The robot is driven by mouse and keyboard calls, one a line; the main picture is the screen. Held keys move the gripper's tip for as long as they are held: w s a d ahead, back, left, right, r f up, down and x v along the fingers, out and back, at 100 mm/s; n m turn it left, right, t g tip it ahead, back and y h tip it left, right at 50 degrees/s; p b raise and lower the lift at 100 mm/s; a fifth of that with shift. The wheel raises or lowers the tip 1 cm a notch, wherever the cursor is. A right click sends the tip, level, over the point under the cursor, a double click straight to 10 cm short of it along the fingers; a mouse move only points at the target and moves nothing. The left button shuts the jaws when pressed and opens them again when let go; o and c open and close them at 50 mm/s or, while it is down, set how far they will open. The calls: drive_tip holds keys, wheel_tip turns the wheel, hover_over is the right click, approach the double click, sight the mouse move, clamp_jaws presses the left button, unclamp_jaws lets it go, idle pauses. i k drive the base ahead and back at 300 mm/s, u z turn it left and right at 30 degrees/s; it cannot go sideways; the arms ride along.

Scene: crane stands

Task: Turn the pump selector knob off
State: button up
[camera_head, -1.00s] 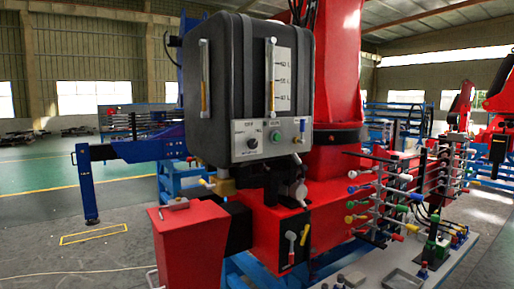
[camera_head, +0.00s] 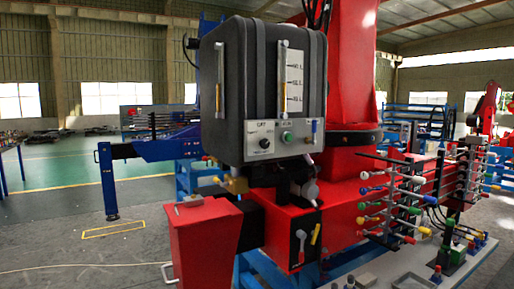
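The pump selector knob (camera_head: 264,143) is a small black round knob on the pale control panel (camera_head: 254,149), low on the front of the dark grey tank (camera_head: 268,90). A green button (camera_head: 287,137) sits to its right on the same panel, and a blue-tipped lever (camera_head: 313,127) stands further right. The lettering by the knob is too small to read surely, and I cannot tell which position it points to. My gripper is not in view.
Below the tank are a brass valve (camera_head: 234,184), a red box (camera_head: 203,240) and a red crane base (camera_head: 345,205). Levers with coloured knobs (camera_head: 390,205) project at the right. A blue outrigger leg (camera_head: 108,182) stands at the left. Grey floor is open at the front left.

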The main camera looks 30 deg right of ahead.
sight(264, 143)
drive_tip(key=i, duration=1)
drive_tip(key=u, duration=0.05)
